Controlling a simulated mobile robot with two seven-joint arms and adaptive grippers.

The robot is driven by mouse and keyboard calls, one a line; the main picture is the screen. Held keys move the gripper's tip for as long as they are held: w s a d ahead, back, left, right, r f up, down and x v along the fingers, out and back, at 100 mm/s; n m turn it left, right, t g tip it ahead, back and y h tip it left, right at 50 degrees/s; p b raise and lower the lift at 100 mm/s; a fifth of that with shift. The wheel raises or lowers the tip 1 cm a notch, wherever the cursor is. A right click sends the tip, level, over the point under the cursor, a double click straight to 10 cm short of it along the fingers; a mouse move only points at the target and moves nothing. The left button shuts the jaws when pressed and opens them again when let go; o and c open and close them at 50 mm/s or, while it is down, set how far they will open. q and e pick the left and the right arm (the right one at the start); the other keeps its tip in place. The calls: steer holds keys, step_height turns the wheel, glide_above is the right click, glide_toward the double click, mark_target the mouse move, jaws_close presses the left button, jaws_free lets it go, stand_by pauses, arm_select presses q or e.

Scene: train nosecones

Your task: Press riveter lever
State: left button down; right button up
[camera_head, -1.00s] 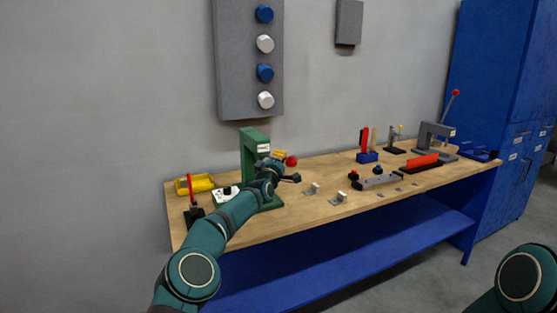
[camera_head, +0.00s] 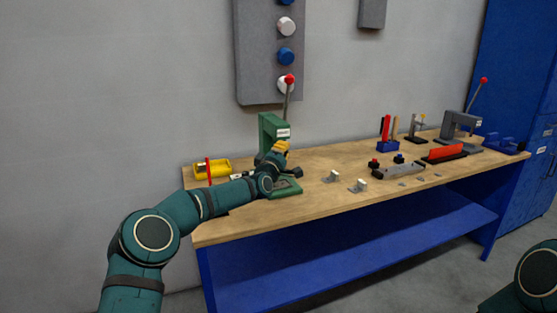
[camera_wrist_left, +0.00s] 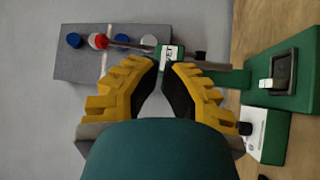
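The green riveter (camera_head: 272,136) stands on the workbench, left of its middle. Its lever (camera_head: 288,98) points up, with a red ball (camera_head: 289,79) on its end in front of the wall panel. In the left wrist view, the riveter's green base (camera_wrist_left: 290,100) is at right and the red ball (camera_wrist_left: 97,41) at upper left. The lever rod runs beyond the fingertips. My left gripper (camera_head: 288,160) is in front of the riveter's body, below the ball. In the left wrist view it (camera_wrist_left: 162,72) is open and empty. My right gripper is out of view.
A yellow holder (camera_head: 212,168) and a red upright tool (camera_head: 208,170) stand left of the riveter. Small fixtures (camera_head: 358,186) lie to the right. A grey press (camera_head: 461,125) with its own red-ball lever stands at the far right. Bare benchtop lies in front.

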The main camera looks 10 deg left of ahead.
arm_select(q)
steer(key=shift+s+a+f, duration=0.3)
steer(key=shift+s+f, duration=0.15)
steer(key=shift+s, duration=0.05)
steer(key=shift+s+a+f, duration=0.3)
steer(key=shift+s+f, duration=0.15)
steer(key=shift+s, duration=0.05)
steer(key=s+d+f+m+g+h, duration=0.1)
steer(key=s+d+f+m+g, duration=0.2)
steer(key=s+f, duration=0.45)
steer(key=s+d+f+m+g+h, duration=0.1)
steer(key=s+d+f+m+g, duration=0.25)
steer(key=f, duration=0.75)
steer(key=s+d+f+m+g, duration=0.1)
steer(key=s+d+f+g, duration=0.2)
steer(key=s+d+f, duration=0.45)
steer(key=s+a+f+m+g, duration=0.1)
steer(key=s+f, duration=0.4)
steer(key=s, duration=0.5)
steer(key=s+a+f+m+g+y, duration=0.1)
steer(key=s+a+f+m+g, duration=0.1)
steer(key=s, duration=0.9)
steer(key=s+a+f+m+g, duration=0.2)
steer(key=s+f+g, duration=0.3)
steer(key=s+f, duration=0.3)
steer(key=s+a, duration=0.1)
steer(key=s, duration=0.2)
steer(key=shift+f+y, duration=0.15)
steer(key=shift+y, duration=0.25)
